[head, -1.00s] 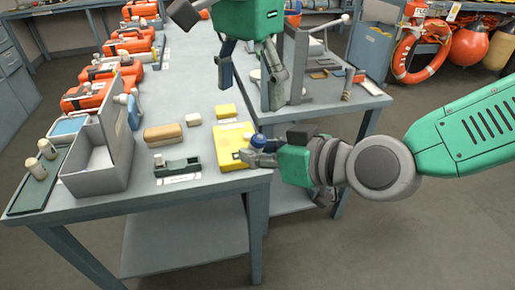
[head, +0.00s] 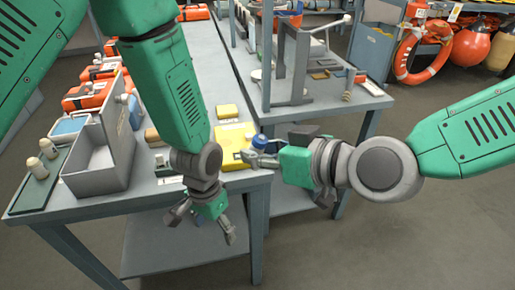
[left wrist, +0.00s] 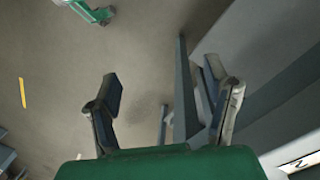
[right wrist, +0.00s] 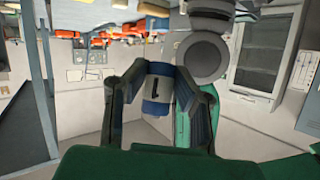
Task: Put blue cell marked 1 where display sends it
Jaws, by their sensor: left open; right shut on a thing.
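The blue cell marked 1 (right wrist: 158,92) is a short cylinder with a pale band bearing the mark, held between the fingers of my right gripper (right wrist: 160,100) in the right wrist view. In the head view the cell's blue top (head: 259,141) shows at the right edge of the yellow case (head: 232,146), above my right gripper (head: 258,157). I cannot tell whether cell and case touch. My left gripper (head: 203,228) is open and empty, in front of the table's near edge. The left wrist view shows its spread fingers (left wrist: 165,105) over the floor. No readable display shows.
A grey open bin (head: 92,170) and a green tray (head: 40,190) with cream cylinders stand at the table's left. Orange cases (head: 88,95) line the back left. A small yellow block (head: 227,112) lies behind the yellow case. A metal frame (head: 292,70) stands on the right-hand table.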

